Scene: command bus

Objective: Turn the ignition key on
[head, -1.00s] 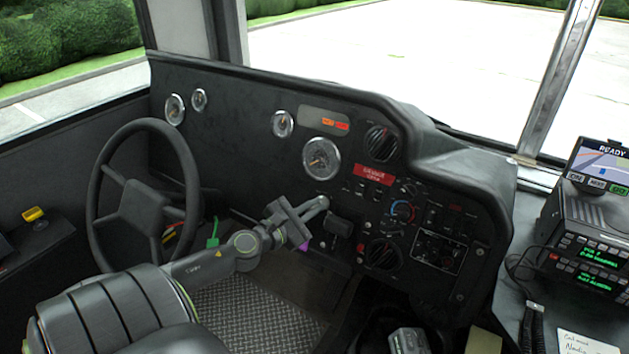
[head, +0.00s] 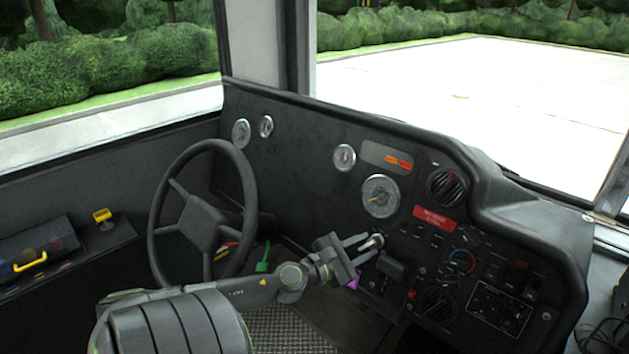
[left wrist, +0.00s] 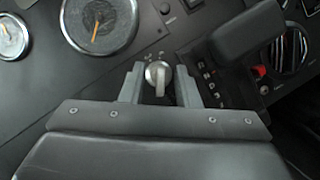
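The ignition key (left wrist: 158,75) is a silver, round-headed piece with a flat tab pointing down in the left wrist view, set in the dashboard below the large gauge. In the head view the key (head: 372,242) shows as a small pale piece near my fingertips. My left gripper (left wrist: 160,88) is open, with one finger on each side of the key and narrow gaps beside it. It also shows in the head view (head: 366,246), reaching in from the left past the steering wheel. Whether the fingertips reach the key's depth is hard to tell. My right gripper is not in view.
The steering wheel (head: 203,223) stands left of my arm. A dark lever handle (left wrist: 246,33) sits close to the right of the key. The dashboard (head: 310,130) carries gauges, knobs and switches. A side console (head: 60,250) with a yellow handle lies at far left.

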